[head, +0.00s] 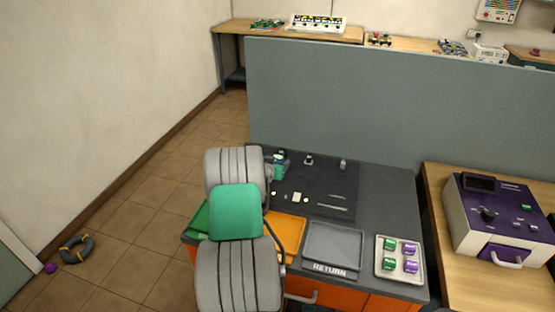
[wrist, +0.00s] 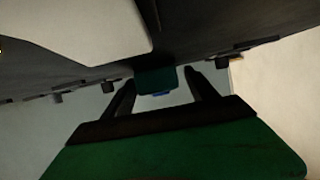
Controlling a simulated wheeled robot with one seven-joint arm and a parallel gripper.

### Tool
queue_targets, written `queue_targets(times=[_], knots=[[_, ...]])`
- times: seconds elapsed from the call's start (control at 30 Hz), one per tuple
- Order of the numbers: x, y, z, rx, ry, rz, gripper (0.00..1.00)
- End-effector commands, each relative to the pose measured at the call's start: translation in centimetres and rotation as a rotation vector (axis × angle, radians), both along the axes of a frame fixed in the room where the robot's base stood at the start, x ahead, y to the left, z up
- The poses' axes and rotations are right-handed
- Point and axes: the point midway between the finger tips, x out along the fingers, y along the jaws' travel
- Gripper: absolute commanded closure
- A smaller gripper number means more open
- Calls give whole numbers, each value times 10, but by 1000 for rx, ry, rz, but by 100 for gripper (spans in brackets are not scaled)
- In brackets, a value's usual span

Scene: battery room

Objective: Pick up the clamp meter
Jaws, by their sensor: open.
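My gripper (wrist: 165,95) is open in the wrist view, its two dark fingers apart. A small dark green block (wrist: 156,79) with a bit of blue shows beyond and between the fingertips; it may be the clamp meter, but I cannot tell for sure. No contact with the fingers is visible. In the head view my green gripper (head: 279,170) is at the back left of the dark tool mat (head: 322,185), partly behind my arm. I cannot make out a clear clamp meter in the head view; my arm hides part of the workbench.
The workbench holds a grey return tray (head: 333,243), an orange tray (head: 288,232) and a pale tray (head: 381,268) with green and purple blocks. Small tools (head: 332,207) lie on the mat. A grey partition (head: 345,100) stands behind. A purple and white machine (head: 497,215) is at right.

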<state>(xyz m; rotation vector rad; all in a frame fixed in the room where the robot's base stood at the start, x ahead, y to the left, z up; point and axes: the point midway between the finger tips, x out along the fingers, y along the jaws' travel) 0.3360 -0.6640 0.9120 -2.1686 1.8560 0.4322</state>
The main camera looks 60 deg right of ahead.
Motion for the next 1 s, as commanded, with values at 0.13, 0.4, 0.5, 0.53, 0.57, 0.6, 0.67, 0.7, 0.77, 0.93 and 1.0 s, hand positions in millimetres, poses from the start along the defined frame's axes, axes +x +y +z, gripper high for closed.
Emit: queue_targets(times=[0.13, 0.4, 0.5, 0.53, 0.57, 0.6, 0.67, 0.7, 0.77, 0.93, 1.0], knots=[[1, -2, -1, 0, 0, 1, 33], [1, -1, -1, 0, 0, 1, 48], [1, -1, -1, 0, 0, 1, 56], [1, -1, -1, 0, 0, 1, 59], [1, -1, -1, 0, 0, 1, 61], [1, -1, -1, 0, 0, 1, 65], [1, -1, -1, 0, 0, 1, 70], [1, -1, -1, 0, 0, 1, 73], [1, -1, -1, 0, 0, 1, 78], [1, -1, -1, 1, 0, 1, 92], [1, -1, -1, 1, 0, 1, 97]])
